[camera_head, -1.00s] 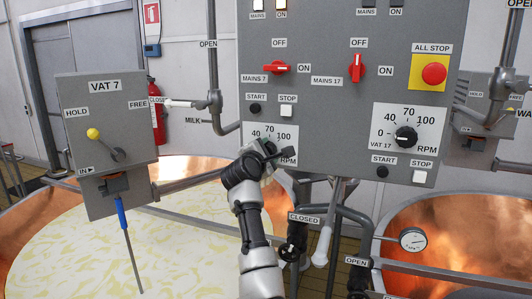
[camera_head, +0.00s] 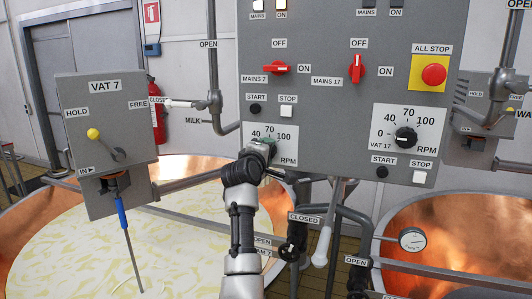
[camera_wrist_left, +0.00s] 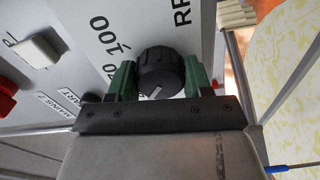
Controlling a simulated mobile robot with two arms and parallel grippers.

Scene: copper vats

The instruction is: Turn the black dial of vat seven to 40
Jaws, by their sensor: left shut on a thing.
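The black dial of vat seven (camera_wrist_left: 161,73) shows in the left wrist view between the two green fingers of my left gripper (camera_wrist_left: 160,78). The fingers are shut on its sides. A white mark shows on the dial, but I cannot read its value against the scale. In the head view, my left gripper (camera_head: 262,150) covers the dial and part of its white RPM plate (camera_head: 287,158); 40, 70 and 100 remain visible there. My right gripper is not in view.
The grey panel (camera_head: 330,100) also carries the vat 17 dial (camera_head: 405,137), red mains switches, start and stop buttons and the red all-stop button (camera_head: 433,74). Pipes and a valve (camera_head: 291,250) lie below. The vat 7 box (camera_head: 105,130) stands left.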

